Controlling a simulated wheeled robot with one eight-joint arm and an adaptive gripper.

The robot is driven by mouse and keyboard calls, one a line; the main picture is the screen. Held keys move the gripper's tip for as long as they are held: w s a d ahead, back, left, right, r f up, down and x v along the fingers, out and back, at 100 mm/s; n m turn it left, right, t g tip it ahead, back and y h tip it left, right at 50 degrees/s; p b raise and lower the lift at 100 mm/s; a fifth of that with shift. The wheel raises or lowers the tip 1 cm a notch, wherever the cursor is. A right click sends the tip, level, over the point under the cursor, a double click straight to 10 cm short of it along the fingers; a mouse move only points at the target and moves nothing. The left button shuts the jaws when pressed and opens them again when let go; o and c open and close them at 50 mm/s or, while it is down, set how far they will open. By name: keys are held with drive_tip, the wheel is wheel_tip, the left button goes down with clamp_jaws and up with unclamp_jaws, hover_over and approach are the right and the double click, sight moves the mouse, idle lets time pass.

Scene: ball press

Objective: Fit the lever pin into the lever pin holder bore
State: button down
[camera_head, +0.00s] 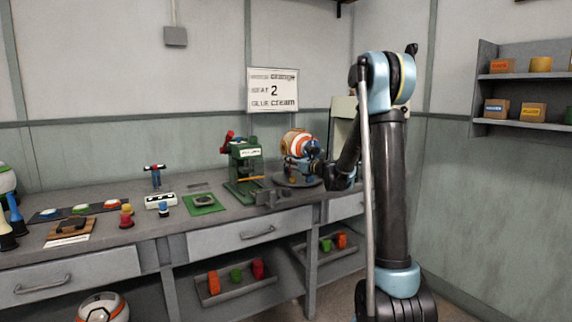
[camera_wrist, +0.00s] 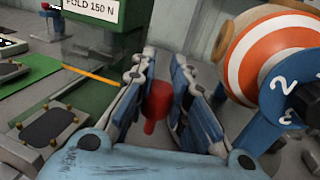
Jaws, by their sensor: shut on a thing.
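My gripper (camera_wrist: 160,84) has its two blue fingers on either side of a red pin-like piece (camera_wrist: 157,102), shut on it; this looks like the lever pin. The piece has a thick body and a thinner end toward the camera. In the head view my gripper (camera_head: 312,168) is small and dark, beside the orange-and-white striped ball, and the pin cannot be made out there. The green press (camera_head: 243,165) stands to the left of my gripper, with a red part on its upper left. It also shows in the wrist view (camera_wrist: 108,42). I cannot make out the holder bore.
The striped ball (camera_wrist: 268,50) sits close to the right of my gripper on a blue, numbered fixture (camera_wrist: 284,100). Grey blocks (camera_head: 270,198) stand at the bench front edge. A green mat (camera_head: 204,204) and several coloured pieces lie left. The shelf (camera_head: 520,75) is at the right.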

drive_tip(key=a, duration=0.1)
hover_over(286, 188)
drive_tip(key=shift+a+f, duration=0.15)
drive_tip(key=shift+f, duration=1.3)
drive_tip(key=shift+a+f, duration=0.1)
drive_tip(key=shift+f, duration=1.35)
drive_tip(key=shift+d+f, duration=0.1)
drive_tip(key=shift+f, duration=2.2)
drive_tip(key=c, duration=1.3)
unclamp_jaws()
drive_tip(key=shift+c, duration=0.2)
drive_tip(key=v, duration=1.2)
drive_tip(key=shift+w, duration=0.1)
